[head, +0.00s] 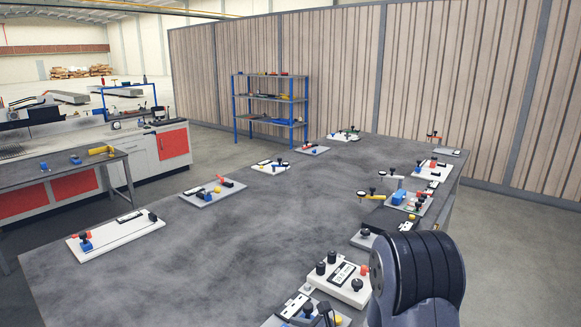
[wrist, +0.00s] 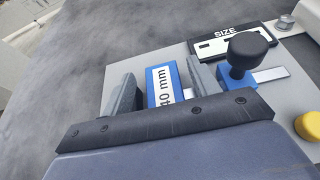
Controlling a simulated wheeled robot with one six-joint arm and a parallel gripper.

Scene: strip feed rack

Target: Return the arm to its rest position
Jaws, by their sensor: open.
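In the wrist view my gripper (wrist: 160,82) is open. Its two grey fingers stand apart, one on each side of a blue block (wrist: 158,92) with a white "40 mm" label. Whether either finger touches the block cannot be told. The block is over or on a light grey plate (wrist: 283,105); its lower part is hidden behind my gripper's dark front edge. In the head view my dark rounded arm part fills the lower right, and my gripper cannot be made out clearly there.
In the wrist view a black knob (wrist: 250,52) on a blue slider, a "SIZE" plate (wrist: 228,38) and a yellow knob (wrist: 309,125) are close right. In the head view several fixtures line the grey table (head: 230,240), whose middle is clear. A blue shelf rack (head: 270,98) stands behind.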

